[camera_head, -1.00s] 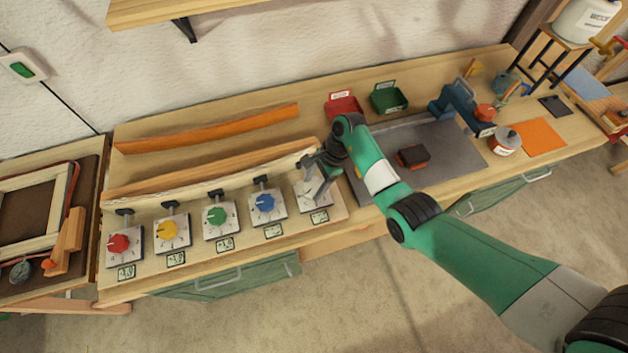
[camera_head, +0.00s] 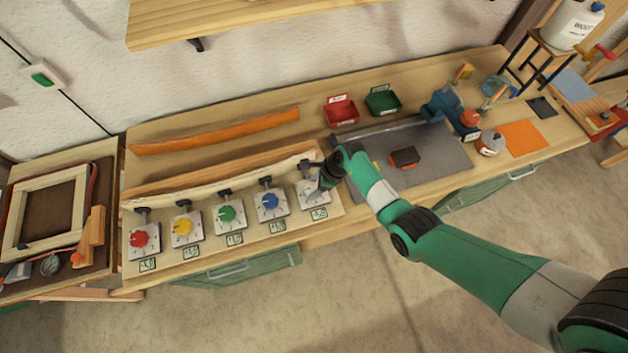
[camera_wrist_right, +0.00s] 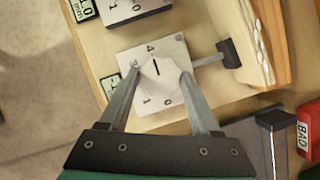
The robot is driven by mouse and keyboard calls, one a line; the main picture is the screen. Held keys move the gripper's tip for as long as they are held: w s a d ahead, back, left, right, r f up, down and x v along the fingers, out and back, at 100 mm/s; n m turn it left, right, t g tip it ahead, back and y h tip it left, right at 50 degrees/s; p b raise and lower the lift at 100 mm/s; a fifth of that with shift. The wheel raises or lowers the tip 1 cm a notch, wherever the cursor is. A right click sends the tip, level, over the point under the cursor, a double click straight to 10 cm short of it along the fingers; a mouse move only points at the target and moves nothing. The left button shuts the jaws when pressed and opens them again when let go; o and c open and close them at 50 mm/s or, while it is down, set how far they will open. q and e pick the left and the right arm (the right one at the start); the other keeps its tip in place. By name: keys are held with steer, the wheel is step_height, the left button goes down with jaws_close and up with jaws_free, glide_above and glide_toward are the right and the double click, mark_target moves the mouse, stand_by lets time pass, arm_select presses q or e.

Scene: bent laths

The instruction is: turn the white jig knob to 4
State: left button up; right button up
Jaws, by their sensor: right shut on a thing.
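The white knob (camera_wrist_right: 161,75) sits on a white dial plate (camera_wrist_right: 140,62) with printed digits, the rightmost of the row of dials. In the right wrist view the fingers of my right gripper (camera_wrist_right: 165,82) are shut on it, one on each side. The dark line on the knob points roughly toward the digit 4. In the head view my right gripper (camera_head: 318,182) covers much of the knob above its plate (camera_head: 313,200). My left gripper is not in view.
Blue (camera_head: 269,201), green (camera_head: 227,213), yellow (camera_head: 183,227) and red (camera_head: 139,239) knobs stand to the left. A pale lath (camera_head: 225,180) runs behind the row. An orange lath (camera_head: 215,132) lies further back. Red (camera_head: 341,113) and green (camera_head: 383,103) bins stand behind.

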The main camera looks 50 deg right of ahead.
stand_by(0.3)
steer(key=o, duration=1.4)
steer(key=shift+c, duration=0.2)
steer(key=shift+r, duration=0.1)
steer(key=p+v, duration=0.4)
steer(key=v, duration=0.7)
steer(key=shift+r, duration=0.15)
steer(key=shift+d+p, duration=0.1)
steer(key=shift+p, duration=0.2)
